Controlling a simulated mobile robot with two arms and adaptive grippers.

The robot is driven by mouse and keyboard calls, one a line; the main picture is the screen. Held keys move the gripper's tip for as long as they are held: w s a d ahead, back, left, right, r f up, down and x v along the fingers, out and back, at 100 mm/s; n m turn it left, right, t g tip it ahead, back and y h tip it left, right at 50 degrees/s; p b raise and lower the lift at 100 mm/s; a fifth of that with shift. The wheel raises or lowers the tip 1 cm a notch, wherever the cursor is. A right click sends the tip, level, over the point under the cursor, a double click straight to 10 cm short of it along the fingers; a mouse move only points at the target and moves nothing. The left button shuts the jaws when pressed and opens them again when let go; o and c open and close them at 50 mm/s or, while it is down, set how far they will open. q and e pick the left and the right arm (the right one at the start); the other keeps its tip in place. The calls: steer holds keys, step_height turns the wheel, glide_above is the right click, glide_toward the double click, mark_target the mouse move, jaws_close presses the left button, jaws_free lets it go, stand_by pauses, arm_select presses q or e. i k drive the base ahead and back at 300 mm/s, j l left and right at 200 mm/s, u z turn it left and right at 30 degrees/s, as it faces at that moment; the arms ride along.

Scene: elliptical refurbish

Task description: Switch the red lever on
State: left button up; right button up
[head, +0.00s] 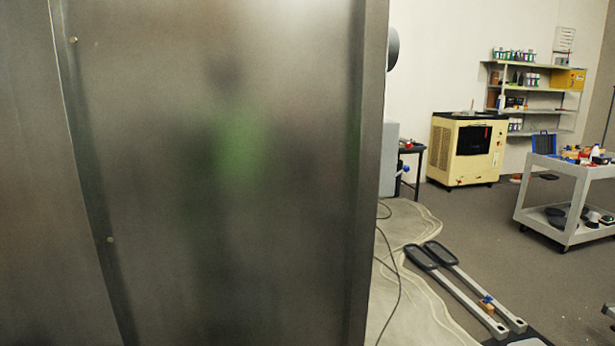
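I cannot make out a red lever in the head view. A large grey metal panel (220,180) fills the left and middle of the view, close in front of me, and hides what is behind it. A blurred green reflection shows on its surface. A grey box-like unit (389,160) stands partly hidden behind the panel's right edge, beside a small dark table (411,165) with small red and blue items. Neither of my grippers is in view.
A yellow machine (440,165) and wall shelves (545,66) stand at the back. A white cart (552,195) with tools is at the right.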

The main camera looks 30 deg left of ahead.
mark_target(409, 145)
steer(key=i+z, duration=0.45)
steer(key=i, duration=1.75)
steer(key=i+j+u, duration=0.15)
steer(key=i+u, duration=0.8)
steer(key=i+l+u, duration=0.15)
steer(key=i+u, duration=0.35)
steer(key=i+l+u, duration=0.3)
steer(key=u, duration=0.15)
steer(key=i+u, duration=0.2)
steer(key=u, duration=0.2)
steer(key=i+u, duration=0.2)
steer(key=u, duration=0.25)
steer(key=i+l+u, duration=0.15)
steer(key=u, duration=0.25)
steer(key=i+l+u, duration=0.15)
steer(key=u, duration=0.25)
steer(key=i+l+u, duration=0.1)
steer(key=l+u, duration=0.3)
steer(key=i+l+u, duration=0.15)
steer(key=u, duration=0.35)
steer(key=i+l+u, duration=0.25)
steer(key=u, duration=0.25)
steer(key=i+l+u, duration=0.1)
steer(key=l+u, duration=0.2)
steer(key=u, duration=0.15)
steer(key=i+l+u, duration=0.1)
steer(key=l+u, duration=0.25)
steer(key=u, duration=1.5)
